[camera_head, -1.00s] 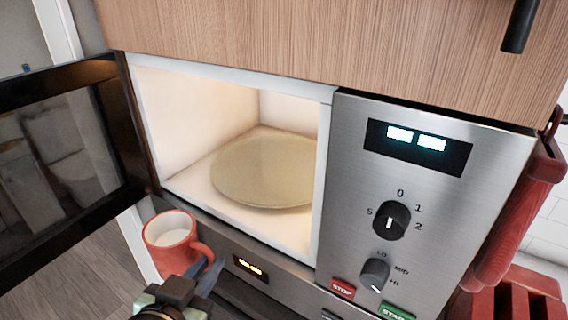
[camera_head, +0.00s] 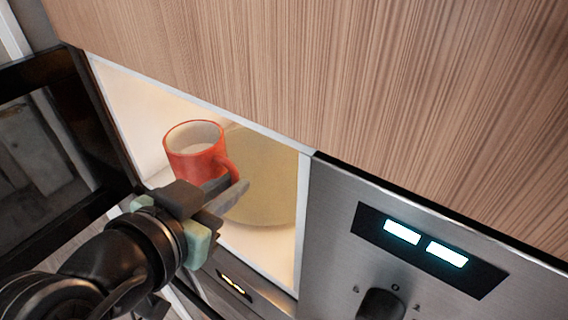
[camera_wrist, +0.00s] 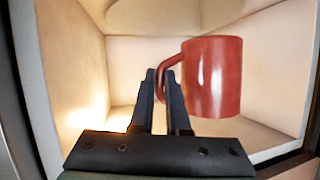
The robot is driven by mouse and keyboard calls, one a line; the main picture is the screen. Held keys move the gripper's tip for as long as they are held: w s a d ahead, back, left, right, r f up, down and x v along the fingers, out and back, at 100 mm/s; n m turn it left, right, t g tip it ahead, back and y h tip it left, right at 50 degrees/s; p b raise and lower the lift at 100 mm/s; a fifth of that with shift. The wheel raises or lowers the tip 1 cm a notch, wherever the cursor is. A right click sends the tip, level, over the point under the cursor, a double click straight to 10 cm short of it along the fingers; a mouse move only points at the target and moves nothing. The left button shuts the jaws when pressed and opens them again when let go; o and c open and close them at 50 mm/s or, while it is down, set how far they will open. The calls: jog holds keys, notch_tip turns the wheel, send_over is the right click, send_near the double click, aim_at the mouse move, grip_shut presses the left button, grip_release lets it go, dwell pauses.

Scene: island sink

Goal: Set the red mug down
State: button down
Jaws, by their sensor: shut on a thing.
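The red mug (camera_head: 194,152) is upright at the open front of the microwave, left of the middle of the opening. My gripper (camera_head: 236,192) is shut on its handle, with the fingers pointing into the cavity. In the wrist view the mug (camera_wrist: 213,78) shows to the right of my gripper (camera_wrist: 161,84), and its handle runs between the fingertips. The mug appears held above the cavity floor. The round turntable plate (camera_head: 266,182) lies inside, behind and to the right of the mug, partly hidden by the mug and my gripper.
The dark microwave door (camera_head: 50,150) stands open on the left, near my arm. The control panel (camera_head: 410,250) with its dial is at the right. A wooden cabinet front (camera_head: 330,80) is above the opening. The back of the cavity looks free.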

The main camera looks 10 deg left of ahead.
jog(key=w+d+p, duration=0.4)
jog(key=w+d, duration=0.1)
jog(key=w, duration=0.6)
jog(key=shift+a+f+p, duration=0.15)
jog(key=shift+f+p, duration=0.25)
jog(key=shift+f, duration=1)
jog(key=shift+a+f+p, duration=0.1)
jog(key=shift+f+p, duration=0.25)
jog(key=shift+f, duration=1.05)
jog(key=shift+w+f+p, duration=0.15)
jog(key=shift+f+p, duration=0.3)
jog(key=shift+p, duration=0.05)
jog(key=shift+f, duration=0.2)
jog(key=shift+w+f, duration=0.1)
jog(key=shift+f, duration=0.15)
jog(key=c, duration=0.9)
grip_release()
